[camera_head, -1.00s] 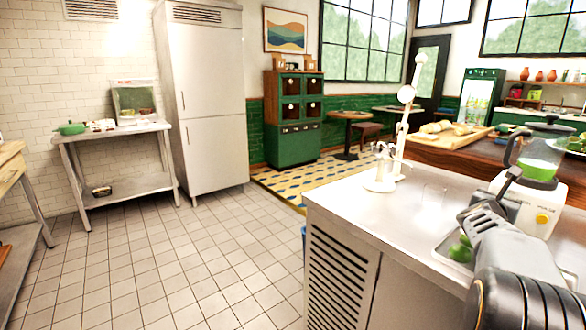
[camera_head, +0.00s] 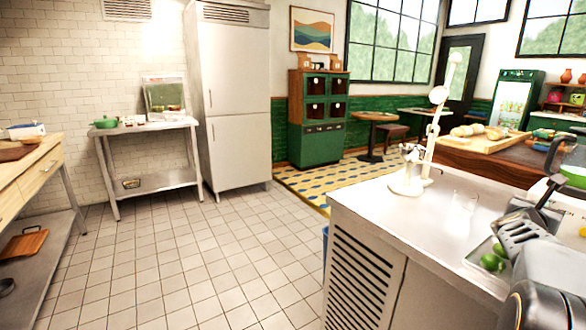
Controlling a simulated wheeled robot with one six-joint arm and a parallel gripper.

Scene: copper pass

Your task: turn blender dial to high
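The blender is cut off by the right edge of the head view. Part of its clear jug with green contents (camera_head: 574,168) and its white base (camera_head: 566,198) show. A sliver of the yellow dial (camera_head: 583,232) shows at the edge, and its setting cannot be read. My gripper (camera_head: 546,193) is at the lower right, over the steel counter and in front of the blender base. My arm hides part of the base. I cannot tell whether the fingers are apart or touch anything.
Green fruit (camera_head: 493,260) lies on a tray beside my arm. A clear glass (camera_head: 463,203) and a white stand (camera_head: 408,184) are on the steel counter (camera_head: 400,222). A wooden board with bread (camera_head: 470,142) lies behind. The tiled floor (camera_head: 200,262) at left is open.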

